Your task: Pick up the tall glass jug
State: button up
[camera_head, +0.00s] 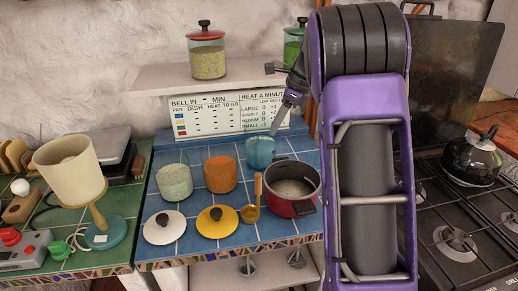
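A teal, see-through glass vessel (260,153) stands at the back of the blue tiled counter, behind the red pot. It is the nearest match to a glass jug that I can make out, but its full shape is unclear. My gripper (278,120) reaches down from the purple arm just above and behind this vessel, in front of the printed sign. The fingers are small and thin here. I cannot tell whether they touch the glass or how far apart they are.
A red pot (306,208), an orange-filled jar (220,174) and a pale-filled jar (175,182) stand close by. Loose lids (164,227) lie in front. A shelf (155,78) with lidded jars overhangs the back. The stove (455,241) is right, a lamp (70,166) left.

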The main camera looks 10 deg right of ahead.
send_near(256, 169)
jog(key=shift+w+a+f+b, duration=0.35)
jog(key=shift+w+a+f, duration=0.05)
jog(key=shift+w+a, duration=0.2)
jog(key=shift+a+x, duration=0.15)
jog(key=shift+x, duration=1.2)
jog(key=shift+a+x, duration=0.15)
jog(key=shift+x, duration=1.2)
jog(key=shift+d+r, duration=0.1)
jog(key=shift+r, duration=0.1)
grip_shut()
jog(key=shift+w+r, duration=0.15)
